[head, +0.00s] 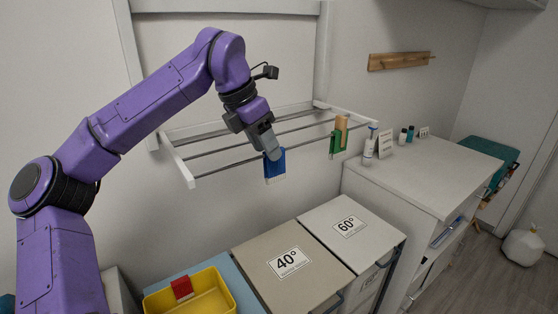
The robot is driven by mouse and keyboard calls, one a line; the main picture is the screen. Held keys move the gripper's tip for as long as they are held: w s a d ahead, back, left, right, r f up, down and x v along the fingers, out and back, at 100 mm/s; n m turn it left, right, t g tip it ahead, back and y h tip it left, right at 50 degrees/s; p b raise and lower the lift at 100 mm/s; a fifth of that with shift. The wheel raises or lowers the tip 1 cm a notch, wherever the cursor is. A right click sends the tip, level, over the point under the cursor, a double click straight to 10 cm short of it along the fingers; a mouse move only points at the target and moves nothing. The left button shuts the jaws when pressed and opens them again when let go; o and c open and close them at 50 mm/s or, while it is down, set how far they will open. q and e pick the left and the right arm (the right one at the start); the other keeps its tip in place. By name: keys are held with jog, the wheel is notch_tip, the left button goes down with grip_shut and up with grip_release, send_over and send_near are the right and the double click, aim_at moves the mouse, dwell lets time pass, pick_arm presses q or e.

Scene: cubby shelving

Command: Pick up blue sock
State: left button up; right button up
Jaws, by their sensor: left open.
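The blue sock (275,169), with a white lower edge, hangs on a bar of the wall-mounted drying rack (180,168). My left gripper (272,155) points down over the top of the sock and hides part of it. Its jaws are open, and I cannot tell from this angle whether the fingers straddle or touch the sock. My right gripper is not in the picture.
A green and tan item (341,130) hangs further right on the rack. Below stand bins marked 40° (270,255) and 60° (335,215), and a yellow bin (218,299) with a red item (181,288). A white cabinet (420,172) holds bottles at right.

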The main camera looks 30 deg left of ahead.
aim_at(275, 167)
pick_arm(q)
jog(key=p+x, duration=0.1)
jog(key=x, duration=0.6)
jog(key=shift+w, duration=0.4)
jog(key=shift+r, duration=0.1)
grip_shut()
